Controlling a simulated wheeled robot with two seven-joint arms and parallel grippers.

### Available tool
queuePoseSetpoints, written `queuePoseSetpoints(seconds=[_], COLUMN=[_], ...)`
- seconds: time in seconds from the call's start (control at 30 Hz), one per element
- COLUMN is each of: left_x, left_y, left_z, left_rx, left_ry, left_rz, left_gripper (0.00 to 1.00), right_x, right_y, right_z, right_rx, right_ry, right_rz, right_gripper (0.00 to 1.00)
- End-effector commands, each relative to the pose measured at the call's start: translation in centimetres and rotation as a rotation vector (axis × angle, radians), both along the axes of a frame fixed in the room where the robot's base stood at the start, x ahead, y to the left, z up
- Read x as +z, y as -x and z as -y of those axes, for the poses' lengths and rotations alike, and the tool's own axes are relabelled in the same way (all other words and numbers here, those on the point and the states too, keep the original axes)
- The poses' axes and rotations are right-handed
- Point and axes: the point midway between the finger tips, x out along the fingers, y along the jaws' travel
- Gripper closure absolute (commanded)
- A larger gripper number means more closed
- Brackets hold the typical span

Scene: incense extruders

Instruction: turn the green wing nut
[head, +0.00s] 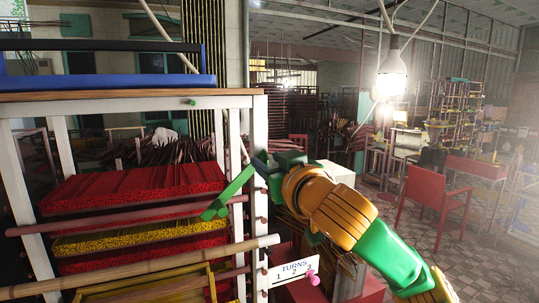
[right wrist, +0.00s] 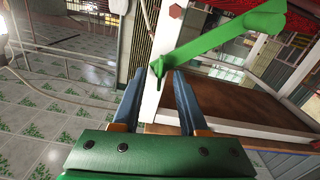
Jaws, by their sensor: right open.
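The green wing nut (head: 229,194) shows as a long slanted green bar in front of the rack's white right post. In the right wrist view it is large, with its wing (right wrist: 215,40) running from upper right down to a narrow end ahead of the fingertips. My right gripper (head: 259,164) is just right of the wing nut's upper end. I cannot tell whether a finger touches the wing. My left gripper is not in view.
The white-framed rack (head: 235,150) holds red incense (head: 130,187) and yellow incense (head: 135,235). A bamboo pole (head: 150,265) crosses its front. A sign reading "TURNS 1 2 3" (head: 293,269) with a pink marker (head: 313,279) hangs low. A red chair (head: 437,205) stands at the right.

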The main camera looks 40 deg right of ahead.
Motion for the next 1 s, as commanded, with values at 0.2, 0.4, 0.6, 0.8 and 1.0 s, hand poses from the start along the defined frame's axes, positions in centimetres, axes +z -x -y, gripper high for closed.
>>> queuePoseSetpoints(seconds=[0.2, 0.4, 0.6, 0.8, 1.0], left_x=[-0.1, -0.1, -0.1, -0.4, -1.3], left_y=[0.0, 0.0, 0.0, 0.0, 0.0], left_z=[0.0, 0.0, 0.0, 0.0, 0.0], left_rx=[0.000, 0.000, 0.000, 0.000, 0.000], left_ry=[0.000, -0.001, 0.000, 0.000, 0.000], left_rz=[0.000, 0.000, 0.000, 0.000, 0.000], left_gripper=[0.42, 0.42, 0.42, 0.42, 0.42], right_x=[-0.1, -0.1, -0.1, -0.2, -0.3], right_y=[-0.1, 0.0, 0.0, -0.1, -0.1], right_z=[0.0, 0.0, 0.0, 0.0, 0.0], right_rx=[0.000, 0.000, 0.000, 0.001, 0.002], right_ry=[0.000, 0.000, -0.002, -0.047, -0.170], right_rz=[0.000, 0.000, 0.000, 0.010, 0.041], right_gripper=[0.63, 1.00, 1.00, 1.00, 1.00])
